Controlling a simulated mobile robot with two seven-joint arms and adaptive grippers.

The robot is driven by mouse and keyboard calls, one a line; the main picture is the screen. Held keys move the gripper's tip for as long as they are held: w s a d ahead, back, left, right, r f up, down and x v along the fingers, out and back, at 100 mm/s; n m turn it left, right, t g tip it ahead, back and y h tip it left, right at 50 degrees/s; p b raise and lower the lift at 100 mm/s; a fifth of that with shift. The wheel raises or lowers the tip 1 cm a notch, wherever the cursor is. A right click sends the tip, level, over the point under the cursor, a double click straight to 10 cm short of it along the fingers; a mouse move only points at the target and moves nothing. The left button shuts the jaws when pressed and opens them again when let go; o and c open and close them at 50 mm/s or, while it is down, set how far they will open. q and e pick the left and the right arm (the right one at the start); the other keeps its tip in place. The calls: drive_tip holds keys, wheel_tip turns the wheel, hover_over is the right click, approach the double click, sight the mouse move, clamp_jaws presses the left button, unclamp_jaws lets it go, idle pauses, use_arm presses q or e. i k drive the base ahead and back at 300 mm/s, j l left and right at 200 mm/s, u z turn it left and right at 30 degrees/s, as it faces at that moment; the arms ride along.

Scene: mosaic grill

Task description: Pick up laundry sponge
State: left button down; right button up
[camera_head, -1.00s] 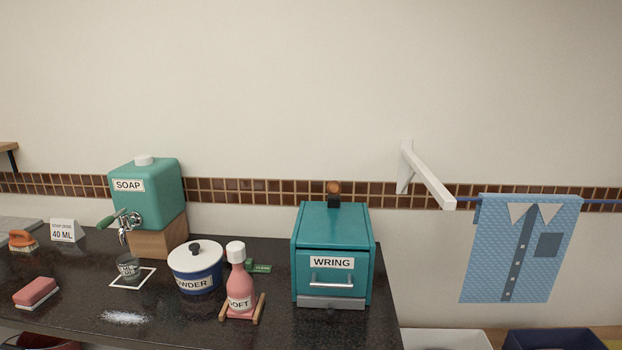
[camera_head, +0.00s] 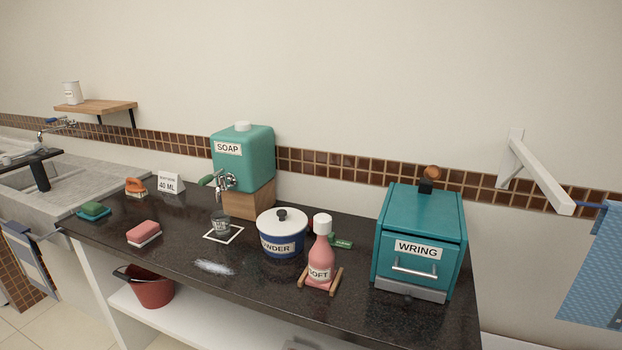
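A pink block with a white underside (camera_head: 143,231), sponge-like, lies on the left part of the dark counter (camera_head: 185,270). A green sponge-like block (camera_head: 92,208) lies on a teal dish (camera_head: 82,215) at the counter's left end. I cannot tell for certain which of the two is the laundry sponge. Neither gripper is in view.
An orange-topped brush (camera_head: 135,186), a glass (camera_head: 220,223) under the soap dispenser (camera_head: 250,155), a powder pot (camera_head: 281,240) and a pink bottle (camera_head: 320,258) stand nearby. White powder (camera_head: 214,267) lies in front. A sink (camera_head: 75,180) is left; the wringer box (camera_head: 420,240) is right.

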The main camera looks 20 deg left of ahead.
sight(139, 236)
drive_tip(key=u, duration=1.6)
drive_tip(key=i+j+z, duration=0.1)
drive_tip(key=z, duration=0.35)
drive_tip(key=j+z, duration=0.15)
drive_tip(key=z, duration=0.35)
drive_tip(key=i+j+z, duration=0.1)
drive_tip(key=z, duration=0.35)
drive_tip(key=j+z, duration=0.3)
drive_tip(key=j, duration=0.2)
drive_tip(key=j+z, duration=0.25)
drive_tip(key=j, duration=0.25)
drive_tip(key=j+z, duration=0.15)
drive_tip(key=j, duration=0.8)
drive_tip(key=k+j+z, duration=0.1)
drive_tip(key=j, duration=0.85)
